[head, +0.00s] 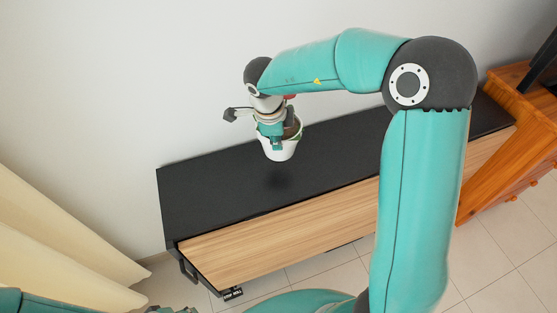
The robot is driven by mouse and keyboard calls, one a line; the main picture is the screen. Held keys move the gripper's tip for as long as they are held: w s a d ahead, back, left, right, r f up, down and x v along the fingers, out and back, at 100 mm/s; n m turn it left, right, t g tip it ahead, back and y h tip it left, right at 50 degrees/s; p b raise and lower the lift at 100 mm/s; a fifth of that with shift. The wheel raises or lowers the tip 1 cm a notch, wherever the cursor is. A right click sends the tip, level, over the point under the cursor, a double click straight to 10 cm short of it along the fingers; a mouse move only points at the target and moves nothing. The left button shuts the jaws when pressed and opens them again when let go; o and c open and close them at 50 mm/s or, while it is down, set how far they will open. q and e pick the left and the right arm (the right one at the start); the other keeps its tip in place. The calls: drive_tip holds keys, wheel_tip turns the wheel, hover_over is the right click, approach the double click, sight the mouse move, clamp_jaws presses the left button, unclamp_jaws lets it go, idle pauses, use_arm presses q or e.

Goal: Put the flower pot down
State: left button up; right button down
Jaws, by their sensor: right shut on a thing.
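The flower pot (282,152) is white and round, with a dark inside. It hangs roughly upright above the black top of a low cabinet (205,195), with a soft shadow below it on the top. My right gripper (276,142) is shut on the pot at its rim, on the side toward me. The gripper and wrist hide part of the pot's upper side and whatever is in it. My left gripper cannot be made out; only parts of my left arm show at the bottom left edge.
The black top is bare on the left and around the shadow. Its front is light wood. A white wall stands close behind. A cream curtain (60,240) hangs at the left, and an orange wooden cabinet (510,150) stands at the right. Tiled floor (330,270) lies in front.

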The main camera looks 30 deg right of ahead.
wheel_tip(320, 180, down, 8)
drive_tip(key=shift+f+b, duration=0.15)
drive_tip(key=shift+b, duration=0.25)
drive_tip(key=c, duration=1.3)
unclamp_jaws()
drive_tip(key=shift+f, duration=0.1)
drive_tip(key=r, duration=0.4)
drive_tip(key=a+r, duration=0.1)
drive_tip(key=r, duration=0.3)
drive_tip(key=s+a+r+p, duration=0.1)
drive_tip(key=r, duration=0.3)
drive_tip(key=shift+f, duration=0.1)
